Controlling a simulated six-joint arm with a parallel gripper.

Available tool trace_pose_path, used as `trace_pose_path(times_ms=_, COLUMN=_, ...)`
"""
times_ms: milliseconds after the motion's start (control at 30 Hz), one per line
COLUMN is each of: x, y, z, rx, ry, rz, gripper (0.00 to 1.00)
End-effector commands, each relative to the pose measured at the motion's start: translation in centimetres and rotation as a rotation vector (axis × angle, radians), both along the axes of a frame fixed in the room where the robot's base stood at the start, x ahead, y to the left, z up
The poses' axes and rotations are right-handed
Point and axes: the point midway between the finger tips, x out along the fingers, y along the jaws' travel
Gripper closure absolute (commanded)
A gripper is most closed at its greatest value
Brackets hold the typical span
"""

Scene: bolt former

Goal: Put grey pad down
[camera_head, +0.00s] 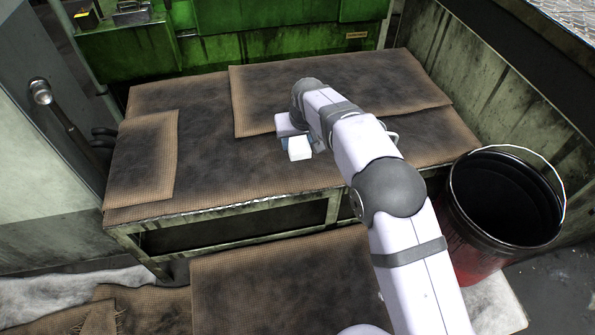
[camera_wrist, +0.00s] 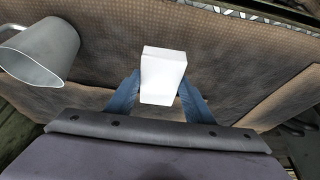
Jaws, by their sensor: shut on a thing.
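A small pale block, nearly white and the only thing here that fits the grey pad, shows in the head view (camera_head: 299,149) and in the wrist view (camera_wrist: 163,76). My gripper (camera_wrist: 160,92) has a blue finger on each side of the block and is shut on it. In the head view my gripper (camera_head: 298,145) is over the front middle of the brown-matted workbench (camera_head: 225,165). I cannot tell whether the block's underside touches the bench.
A grey metal jug (camera_wrist: 42,52) stands close to my gripper in the wrist view; in the head view my arm hides most of it. A black and red bucket (camera_head: 480,240) stands at the bench's right end. Matting left of the block is clear.

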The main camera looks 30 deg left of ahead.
Motion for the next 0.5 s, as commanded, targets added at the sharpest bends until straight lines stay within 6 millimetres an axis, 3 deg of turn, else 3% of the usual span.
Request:
trace_pose_path(times_ms=133, x=0.0, y=0.0, z=-0.9, rx=-0.001, ry=0.001, rz=0.0, gripper=0.73)
trace_pose_path(times_ms=500, x=0.0, y=0.0, z=-5.9, rx=-0.001, ry=0.001, rz=0.0, gripper=0.73)
